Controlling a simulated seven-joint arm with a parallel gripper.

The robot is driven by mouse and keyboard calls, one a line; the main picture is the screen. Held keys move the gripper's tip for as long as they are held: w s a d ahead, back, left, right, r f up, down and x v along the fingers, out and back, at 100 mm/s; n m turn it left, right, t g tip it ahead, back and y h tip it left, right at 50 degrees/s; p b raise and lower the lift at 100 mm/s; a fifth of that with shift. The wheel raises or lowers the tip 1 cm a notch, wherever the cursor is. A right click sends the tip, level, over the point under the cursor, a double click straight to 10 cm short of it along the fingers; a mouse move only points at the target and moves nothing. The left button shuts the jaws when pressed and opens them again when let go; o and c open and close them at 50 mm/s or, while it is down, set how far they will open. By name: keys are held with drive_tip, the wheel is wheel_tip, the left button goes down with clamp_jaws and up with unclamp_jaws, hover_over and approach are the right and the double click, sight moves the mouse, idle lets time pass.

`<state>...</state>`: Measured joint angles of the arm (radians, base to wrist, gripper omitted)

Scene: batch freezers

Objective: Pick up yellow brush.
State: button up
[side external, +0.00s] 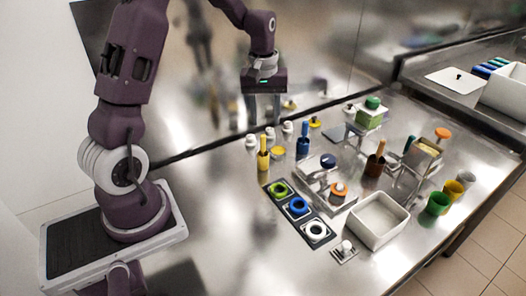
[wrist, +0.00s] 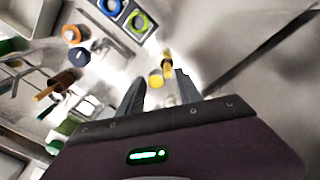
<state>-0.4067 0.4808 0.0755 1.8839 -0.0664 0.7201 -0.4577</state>
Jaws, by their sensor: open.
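The yellow brush (side external: 263,145) stands upright with its handle up in a yellow cup-like holder, left of the other tools in the side view. In the wrist view a yellow upright shape (wrist: 168,70), likely this brush, shows beyond the fingers, near the ring board. My gripper (side external: 264,118) hangs above the back of the table, pointing down, higher than the brush and apart from it. In the wrist view my gripper (wrist: 158,92) is open, with nothing between its fingertips touching them.
A blue brush (side external: 303,138) and a brown holder (side external: 375,168) with an orange-handled brush stand right of it. Small white bottles (side external: 270,133) stand close by. A ring board (side external: 279,203), a white bin (side external: 378,237) and coloured cups (side external: 437,204) lie forward and right. The table's left part is clear.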

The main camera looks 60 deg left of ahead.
drive_tip(key=n, duration=0.1)
hover_over(263, 149)
drive_tip(key=a, duration=0.1)
drive_tip(key=shift+g, duration=0.3)
wheel_tip(263, 149, down, 5)
drive_tip(key=shift+w+r, duration=0.1)
wheel_tip(263, 149, down, 7)
drive_tip(key=shift+w+d+f, duration=0.1)
drive_tip(key=shift+w+f, duration=0.05)
clamp_jaws()
